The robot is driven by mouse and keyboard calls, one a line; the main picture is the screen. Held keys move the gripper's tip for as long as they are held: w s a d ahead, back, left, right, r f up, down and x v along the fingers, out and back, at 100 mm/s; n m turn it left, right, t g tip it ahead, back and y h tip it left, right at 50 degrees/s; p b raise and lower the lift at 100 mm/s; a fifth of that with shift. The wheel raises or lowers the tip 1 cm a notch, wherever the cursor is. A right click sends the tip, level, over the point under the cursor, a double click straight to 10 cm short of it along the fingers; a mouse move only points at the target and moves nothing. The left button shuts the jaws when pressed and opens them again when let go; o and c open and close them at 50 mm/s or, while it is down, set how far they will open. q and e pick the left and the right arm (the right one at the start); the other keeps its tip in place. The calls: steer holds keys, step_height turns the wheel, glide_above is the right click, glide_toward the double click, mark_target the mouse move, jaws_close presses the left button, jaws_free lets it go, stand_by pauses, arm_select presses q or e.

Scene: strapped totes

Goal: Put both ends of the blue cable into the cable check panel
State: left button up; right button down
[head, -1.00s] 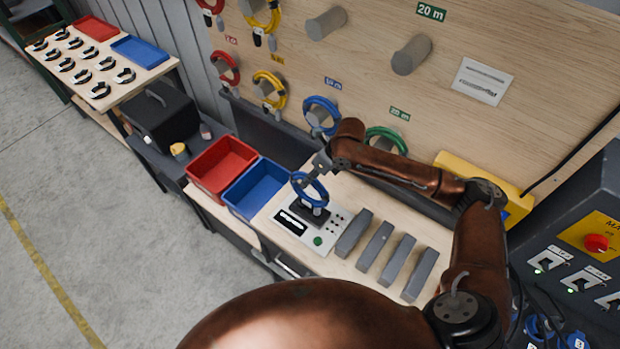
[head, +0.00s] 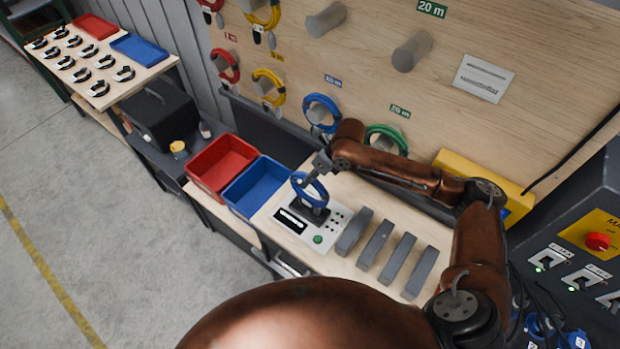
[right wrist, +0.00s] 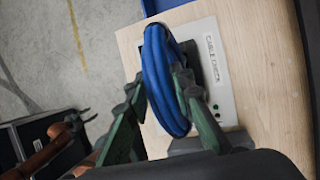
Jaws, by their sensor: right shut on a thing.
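The blue cable (head: 310,188) is a coiled ring held upright over the cable check panel (head: 332,230). My right gripper (head: 313,175) is shut on the upper part of the coil. In the right wrist view the blue cable (right wrist: 165,80) lies between the green fingers of my right gripper (right wrist: 158,92). The cable check panel (right wrist: 222,65) is a light plate with a dark block, a dark display and a green button. The lower part of the coil is at the dark block; I cannot tell whether its ends are in it. My left gripper is not seen in the head view.
A blue bin (head: 255,188) and a red bin (head: 220,167) stand left of the panel. Several grey blocks (head: 378,245) stand in a row to its right. Behind, a wooden board (head: 480,40) carries pegs with coloured cable coils, including another blue coil (head: 322,108).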

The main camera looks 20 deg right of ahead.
steer(key=shift+f, duration=0.45)
stand_by(0.6)
steer(key=c, duration=1.6)
jaws_free()
steer(key=shift+f, duration=0.1)
steer(key=shift+s+f, duration=0.1)
steer(key=shift+f, duration=0.05)
steer(key=v, duration=1.2)
